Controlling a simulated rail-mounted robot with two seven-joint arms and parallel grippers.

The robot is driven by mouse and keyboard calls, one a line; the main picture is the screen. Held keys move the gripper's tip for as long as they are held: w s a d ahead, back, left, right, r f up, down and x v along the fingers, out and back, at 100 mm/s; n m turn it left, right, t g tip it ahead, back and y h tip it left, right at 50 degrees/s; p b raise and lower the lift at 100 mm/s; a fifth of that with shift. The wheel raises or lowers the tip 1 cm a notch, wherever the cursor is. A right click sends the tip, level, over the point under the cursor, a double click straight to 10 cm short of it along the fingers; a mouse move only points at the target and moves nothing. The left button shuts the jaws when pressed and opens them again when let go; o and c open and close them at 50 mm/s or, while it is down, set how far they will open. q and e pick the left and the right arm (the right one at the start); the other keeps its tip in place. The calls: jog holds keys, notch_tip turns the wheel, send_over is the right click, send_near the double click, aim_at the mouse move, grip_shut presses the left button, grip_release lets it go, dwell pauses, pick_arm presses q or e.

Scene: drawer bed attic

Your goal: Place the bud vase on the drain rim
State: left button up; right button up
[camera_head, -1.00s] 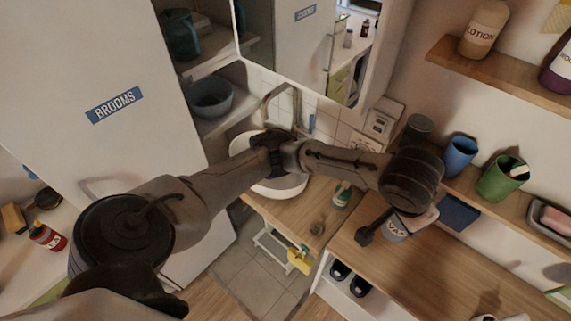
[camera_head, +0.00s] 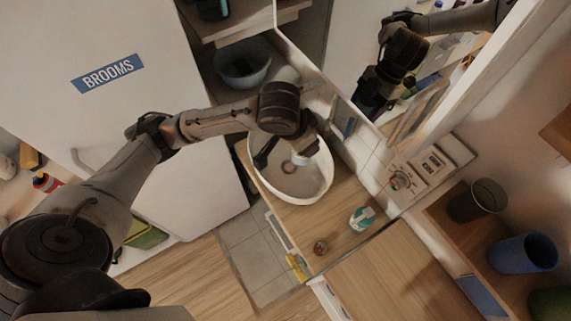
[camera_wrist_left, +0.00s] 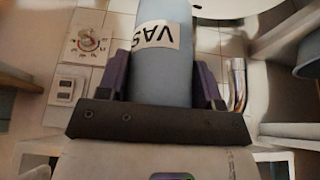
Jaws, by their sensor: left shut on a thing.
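The bud vase (camera_wrist_left: 163,75) is pale blue with a white label reading "VAS". In the left wrist view it stands between the two fingers of my left gripper (camera_wrist_left: 165,85), which is shut on it. In the head view my left gripper (camera_head: 304,146) is above the round white basin (camera_head: 318,190), and only a small pale part of the vase (camera_head: 301,159) shows under it. The drain rim (camera_head: 289,168) is a brownish ring on the basin's floor, close to the vase in the picture. The height gap between them cannot be told. My right gripper is not in view.
A teal-and-white bottle (camera_head: 361,218) and a small brown item (camera_head: 320,247) stand on the wooden counter (camera_head: 340,240) beside the basin. A mirror (camera_head: 440,70) hangs close by on the wall side. Dark and blue cups (camera_head: 524,262) stand on the right shelf.

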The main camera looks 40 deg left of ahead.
pick_arm(q)
jog(key=s+a+f+m+g+h+b, duration=0.1)
jog(key=s+a+f+m+b, duration=0.1)
jog(key=s+a+f+m, duration=0.4)
jog(key=s+a+f+m+g+h+b, duration=0.1)
jog(key=s+a+f+m+h+b, duration=0.15)
jog(key=s+a+f, duration=0.6)
jog(key=w+d+f+b, duration=0.1)
jog(key=w+d+f, duration=0.1)
jog(key=w, duration=0.9)
jog(key=w+d+f, duration=0.1)
jog(key=w+d, duration=0.1)
jog(key=w, duration=0.8)
jog(key=shift+y, duration=0.35)
jog(key=f, duration=0.4)
jog(key=f+b, duration=0.1)
jog(key=f, duration=0.7)
jog(key=shift+w+d+b, duration=0.1)
jog(key=shift+w+b, duration=0.2)
jog(key=shift+b, duration=0.05)
jog(key=shift+f, duration=0.2)
jog(key=o, duration=1)
